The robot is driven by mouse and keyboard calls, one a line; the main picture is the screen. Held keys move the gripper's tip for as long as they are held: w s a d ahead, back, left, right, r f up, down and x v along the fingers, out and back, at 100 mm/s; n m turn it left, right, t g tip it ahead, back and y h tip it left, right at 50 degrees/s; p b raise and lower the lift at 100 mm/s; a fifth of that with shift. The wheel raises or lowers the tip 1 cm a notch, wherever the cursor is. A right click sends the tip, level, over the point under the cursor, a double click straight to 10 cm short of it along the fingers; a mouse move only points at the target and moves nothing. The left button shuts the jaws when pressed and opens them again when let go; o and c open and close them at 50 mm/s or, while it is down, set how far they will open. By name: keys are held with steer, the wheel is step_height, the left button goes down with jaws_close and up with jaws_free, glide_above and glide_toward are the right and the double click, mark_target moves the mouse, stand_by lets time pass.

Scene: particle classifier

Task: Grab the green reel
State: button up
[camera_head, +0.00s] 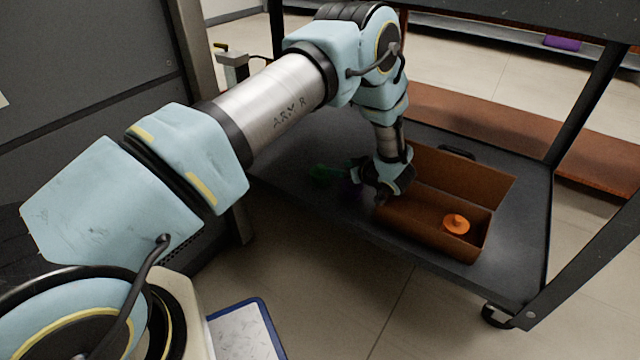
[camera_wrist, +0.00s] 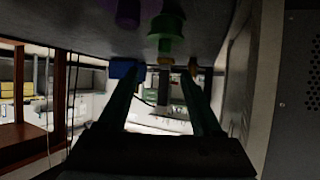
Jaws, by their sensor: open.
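The green reel (camera_head: 324,174) lies on the dark cart shelf, left of my gripper (camera_head: 366,186) in the head view; it is small and dim there. In the wrist view the green reel (camera_wrist: 166,38) shows at the top centre against the grey shelf surface. My gripper (camera_wrist: 160,74) is open, its two fingers spread wide with nothing between them. The reel appears beyond the fingertips, roughly in line with the gap between them, and apart from them. In the head view the fingers are partly hidden by my wrist.
A purple object (camera_wrist: 128,12) lies close beside the green reel. A brown open box (camera_head: 425,222) holding an orange reel (camera_head: 456,223) stands right of my gripper. The cart shelf (camera_head: 290,160) has dark posts. A grey panel (camera_wrist: 297,90) is at the right in the wrist view.

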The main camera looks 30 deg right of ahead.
mark_target(321, 167)
steer(key=b+x, duration=0.1)
steer(key=x, duration=0.4)
steer(key=shift+f, duration=0.15)
steer(key=b+x, duration=0.1)
steer(key=x, duration=0.2)
steer(key=b+x, duration=0.1)
steer(key=x, duration=0.1)
steer(key=shift+w+a+f+b, duration=0.1)
steer(key=shift+a+f+b, duration=0.1)
steer(key=shift+a+b, duration=0.2)
steer(key=shift+r, duration=0.1)
jaws_close()
